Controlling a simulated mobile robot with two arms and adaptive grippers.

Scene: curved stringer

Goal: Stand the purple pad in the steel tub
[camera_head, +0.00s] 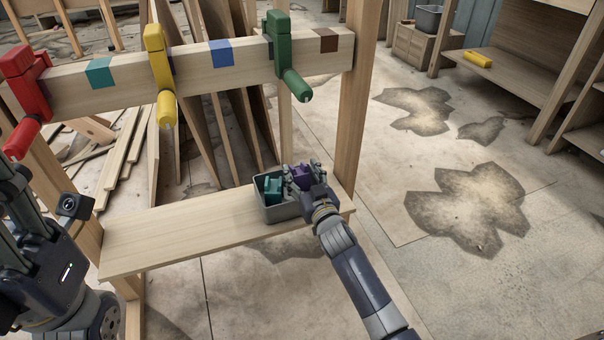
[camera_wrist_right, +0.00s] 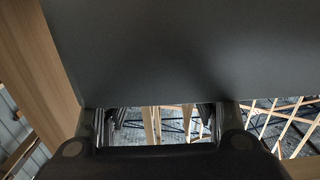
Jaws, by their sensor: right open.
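The steel tub (camera_head: 270,214) is a grey open box on the right end of the low wooden shelf. A teal pad (camera_head: 273,189) stands inside its left part. The purple pad (camera_head: 301,172) shows at the tub's right side, partly hidden by my right gripper (camera_head: 302,182). My right gripper is open around or beside the purple pad; whether they touch is unclear. In the right wrist view my fingers (camera_wrist_right: 158,122) are apart, below a large dark grey surface (camera_wrist_right: 180,50); no purple shows there. My left arm is at the left edge; its fingers cannot be made out.
Red (camera_head: 22,90), yellow (camera_head: 158,70) and green (camera_head: 283,50) clamps sit on the upper beam (camera_head: 125,82). The shelf (camera_head: 170,233) is bare left of the tub. A wooden post (camera_head: 358,100) rises close behind the right gripper. Another grey tub (camera_head: 428,18) stands far back.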

